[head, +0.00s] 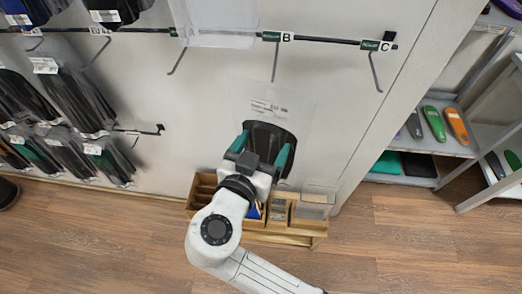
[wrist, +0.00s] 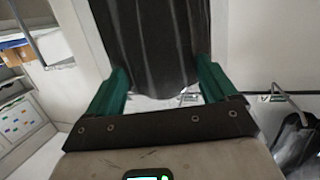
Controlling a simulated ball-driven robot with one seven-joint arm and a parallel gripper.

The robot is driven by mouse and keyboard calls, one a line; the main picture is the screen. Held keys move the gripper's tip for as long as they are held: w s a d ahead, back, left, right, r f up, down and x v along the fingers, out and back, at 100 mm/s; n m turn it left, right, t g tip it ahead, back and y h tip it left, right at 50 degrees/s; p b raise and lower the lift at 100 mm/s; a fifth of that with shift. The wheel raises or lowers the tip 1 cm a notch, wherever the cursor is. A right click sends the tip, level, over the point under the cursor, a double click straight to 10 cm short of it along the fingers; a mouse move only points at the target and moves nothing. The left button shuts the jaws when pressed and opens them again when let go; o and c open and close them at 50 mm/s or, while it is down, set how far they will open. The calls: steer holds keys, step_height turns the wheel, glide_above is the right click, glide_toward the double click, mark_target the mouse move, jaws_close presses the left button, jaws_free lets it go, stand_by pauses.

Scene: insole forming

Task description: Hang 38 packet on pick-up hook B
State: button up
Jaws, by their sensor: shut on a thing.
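My gripper (head: 262,158) has its green fingers shut on the sides of a clear packet with dark insoles inside (head: 268,137). The packet stands upright in front of the wall panel. Its white label (head: 268,108) is too small to read. Its clear top edge lies close below the tip of hook B (head: 275,64) in the head view; I cannot tell their distance in depth. Hook B hangs from the rail under the green and white B sign (head: 277,37). In the wrist view the dark insoles (wrist: 150,45) fill the space between the fingers (wrist: 162,85).
Hook C (head: 375,72) is bare at right. A clear empty-looking packet (head: 215,25) hangs left of B. Black packets (head: 80,97) hang at far left. A wooden organizer (head: 300,229) stands below my gripper. Shelves with coloured insoles (head: 433,123) stand at right.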

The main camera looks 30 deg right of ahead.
steer(key=shift+w+d+f+p, duration=0.1)
steer(key=shift+w+d+p, duration=0.1)
steer(key=shift+w+d, duration=0.65)
steer(key=shift+w+d+f+p, duration=0.15)
steer(key=shift+w+d, duration=0.35)
steer(key=shift+w, duration=0.55)
steer(key=shift+w+d+f+b, duration=0.45)
steer(key=shift+w+b, duration=0.1)
steer(key=shift+b, duration=0.6)
steer(key=o, duration=1.2)
steer(key=shift+a, duration=0.1)
steer(key=b+v, duration=0.2)
steer(key=v, duration=0.8)
steer(key=shift+s+a+r, duration=0.15)
steer(key=shift+s+a, duration=0.05)
steer(key=shift+a, duration=0.1)
